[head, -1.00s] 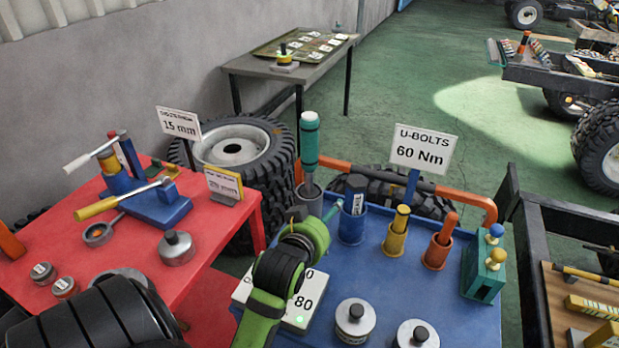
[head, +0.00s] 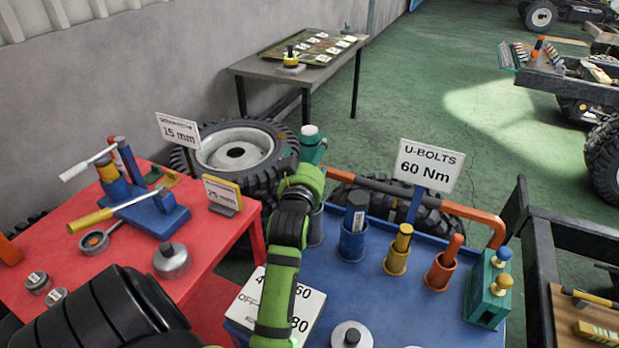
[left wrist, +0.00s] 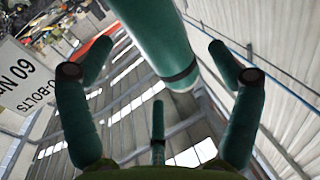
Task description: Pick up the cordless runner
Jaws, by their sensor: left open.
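The cordless runner (head: 312,148) is a teal tool with a white end, upright at the back left of the blue table. Its lower part is hidden behind my left gripper in the head view. A grey cup (head: 316,228) shows just below it. My left gripper (head: 304,182) is green and right in front of the runner. In the left wrist view, the runner (left wrist: 160,35) is a large teal cylinder with a dark band. It reaches between the spread fingers of the open left gripper (left wrist: 160,70); contact cannot be told. My right gripper is not in view.
The blue table (head: 370,285) holds blue, yellow and orange cups with tools, a 60 Nm sign (head: 427,166) and a white numbered box (head: 308,306). An orange rail (head: 400,188) runs along its back. A red table (head: 60,250) with tools stands left.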

